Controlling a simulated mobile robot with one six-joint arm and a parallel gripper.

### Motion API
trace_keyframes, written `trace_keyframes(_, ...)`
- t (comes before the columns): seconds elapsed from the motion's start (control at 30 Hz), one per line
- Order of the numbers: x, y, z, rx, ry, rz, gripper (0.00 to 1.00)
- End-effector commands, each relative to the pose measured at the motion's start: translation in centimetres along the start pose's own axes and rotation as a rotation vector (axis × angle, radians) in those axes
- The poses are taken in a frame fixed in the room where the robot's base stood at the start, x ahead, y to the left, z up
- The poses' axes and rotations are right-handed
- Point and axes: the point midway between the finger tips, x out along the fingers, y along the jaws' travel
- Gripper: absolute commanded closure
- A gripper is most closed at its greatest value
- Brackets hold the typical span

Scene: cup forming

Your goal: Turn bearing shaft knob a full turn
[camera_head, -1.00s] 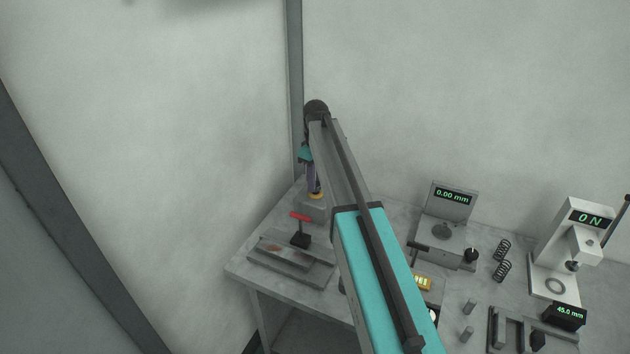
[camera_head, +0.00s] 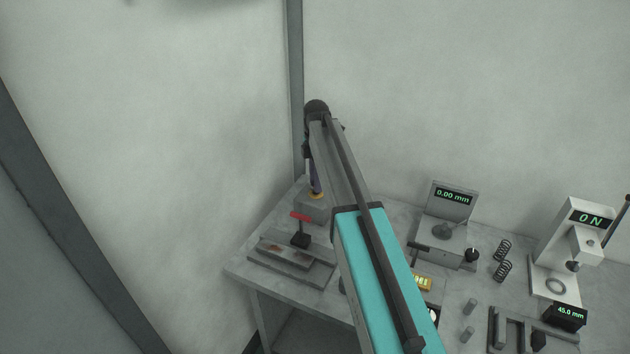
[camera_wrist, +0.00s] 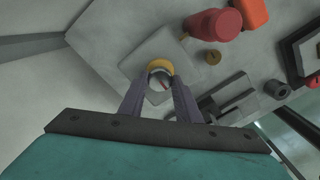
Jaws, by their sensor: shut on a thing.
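The bearing shaft knob shows in the wrist view as a pale round top with a reddish mark (camera_wrist: 161,76), with a yellow ring (camera_wrist: 158,65) at its far side. It stands on a grey square block (camera_wrist: 145,50). My gripper (camera_wrist: 160,84) is shut on the knob, one finger on each side, partly covering it. In the head view my gripper (camera_head: 313,180) points down at the back left of the table, above the yellow ring (camera_head: 316,195) on the grey block (camera_head: 311,206). The knob's top is hidden there by the gripper.
A red-handled clamp (camera_head: 300,218) stands close in front on a grey plate. To the right are a 0.00 mm gauge (camera_head: 450,198), springs (camera_head: 502,260) and a white press reading 0 N (camera_head: 573,250). Walls meet behind the block.

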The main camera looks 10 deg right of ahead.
Motion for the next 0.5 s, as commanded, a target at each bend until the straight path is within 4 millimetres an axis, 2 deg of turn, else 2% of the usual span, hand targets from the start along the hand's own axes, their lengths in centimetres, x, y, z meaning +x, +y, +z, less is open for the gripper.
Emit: trace_keyframes(0.5,-0.35,0.39,0.14,-0.473,-0.005,0.011,0.92)
